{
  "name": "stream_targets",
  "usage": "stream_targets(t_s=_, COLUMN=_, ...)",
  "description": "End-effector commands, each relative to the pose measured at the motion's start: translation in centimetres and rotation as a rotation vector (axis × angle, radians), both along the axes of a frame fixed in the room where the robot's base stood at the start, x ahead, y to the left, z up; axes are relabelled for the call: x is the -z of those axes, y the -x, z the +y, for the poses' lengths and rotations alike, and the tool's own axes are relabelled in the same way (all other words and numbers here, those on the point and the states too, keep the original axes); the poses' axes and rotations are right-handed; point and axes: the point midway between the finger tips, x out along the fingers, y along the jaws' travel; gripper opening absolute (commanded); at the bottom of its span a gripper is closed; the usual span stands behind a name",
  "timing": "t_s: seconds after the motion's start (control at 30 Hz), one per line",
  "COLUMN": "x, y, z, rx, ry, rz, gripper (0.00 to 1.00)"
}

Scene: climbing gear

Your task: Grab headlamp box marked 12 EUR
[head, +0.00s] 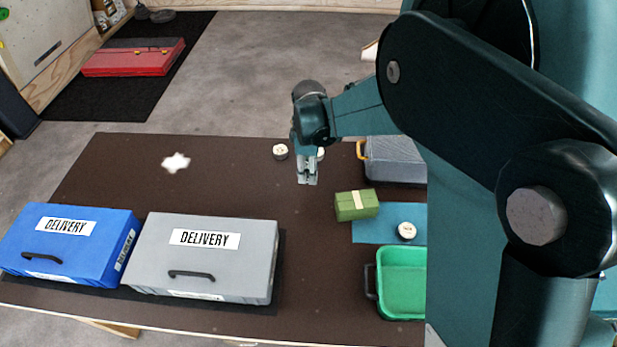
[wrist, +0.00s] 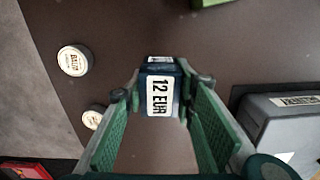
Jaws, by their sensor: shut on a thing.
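The headlamp box (wrist: 161,92) is dark blue with a white label reading "12 EUR". In the wrist view it sits between the two fingers, label toward the camera. My gripper (wrist: 161,110) is shut on it, with a green-padded finger on each side. In the head view my gripper (head: 308,182) points down over the back middle of the brown table. The box cannot be made out there, and I cannot tell whether it touches the table.
Balm tins (wrist: 75,60) stand nearby. A grey case (head: 395,160), a green box (head: 345,208) and a green tray (head: 374,284) are on the right. Blue (head: 90,262) and grey (head: 235,262) delivery boxes stand front left. The table's left middle is mostly clear.

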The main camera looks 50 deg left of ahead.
Motion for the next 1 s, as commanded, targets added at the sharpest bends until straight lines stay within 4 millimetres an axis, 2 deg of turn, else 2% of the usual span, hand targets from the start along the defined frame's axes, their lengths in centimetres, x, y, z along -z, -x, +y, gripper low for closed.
stream_targets(t_s=0.1, x=-1.8, y=0.0, z=0.0, rx=0.000, ry=0.000, rz=0.000, gripper=0.14)
stream_targets(t_s=0.3, x=-3.3, y=0.0, z=0.0, rx=0.000, ry=0.000, rz=0.000, gripper=0.14)
stream_targets(t_s=1.0, x=-3.6, y=0.0, z=0.0, rx=0.000, ry=0.000, rz=0.000, gripper=0.14)
